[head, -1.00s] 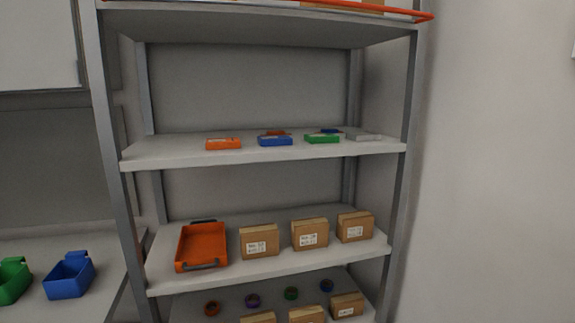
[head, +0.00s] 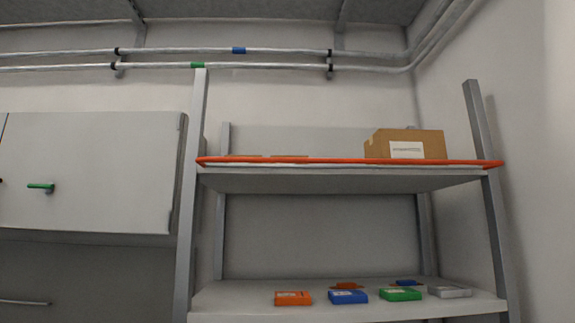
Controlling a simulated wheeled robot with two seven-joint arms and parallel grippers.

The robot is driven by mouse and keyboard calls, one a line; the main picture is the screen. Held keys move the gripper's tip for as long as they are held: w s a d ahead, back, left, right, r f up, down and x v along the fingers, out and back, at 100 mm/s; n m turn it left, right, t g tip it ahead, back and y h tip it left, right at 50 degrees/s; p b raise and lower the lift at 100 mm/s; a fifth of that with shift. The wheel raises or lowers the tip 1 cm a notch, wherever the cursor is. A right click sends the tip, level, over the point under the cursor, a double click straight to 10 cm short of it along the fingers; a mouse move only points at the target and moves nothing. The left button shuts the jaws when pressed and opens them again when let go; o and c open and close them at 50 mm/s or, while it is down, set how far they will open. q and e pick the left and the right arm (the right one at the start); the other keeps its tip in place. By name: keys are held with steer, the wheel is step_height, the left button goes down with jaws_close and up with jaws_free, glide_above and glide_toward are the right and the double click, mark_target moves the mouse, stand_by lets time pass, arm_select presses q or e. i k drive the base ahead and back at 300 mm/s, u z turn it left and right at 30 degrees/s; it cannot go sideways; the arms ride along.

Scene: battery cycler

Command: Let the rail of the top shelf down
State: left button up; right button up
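The orange rail (head: 335,161) runs across the front of the top shelf (head: 340,180), from the left post to just past the right post. It sits level, close along the shelf's front edge. A cardboard box (head: 428,146) with a white label stands behind it at the right. Low flat brown items (head: 265,156) show just above the rail at the left, mostly hidden. Neither of my grippers is in view.
The shelf below holds orange (head: 293,298), blue (head: 347,297), green (head: 400,294) and grey (head: 449,291) flat boxes. A wall cabinet (head: 90,170) with a green handle hangs at the left. Pipes (head: 270,58) cross the wall above. The space before the rack looks clear.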

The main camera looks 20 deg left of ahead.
mark_target(488, 164)
steer(key=u, duration=0.45)
steer(key=i, duration=0.35)
steer(key=z, duration=1.45)
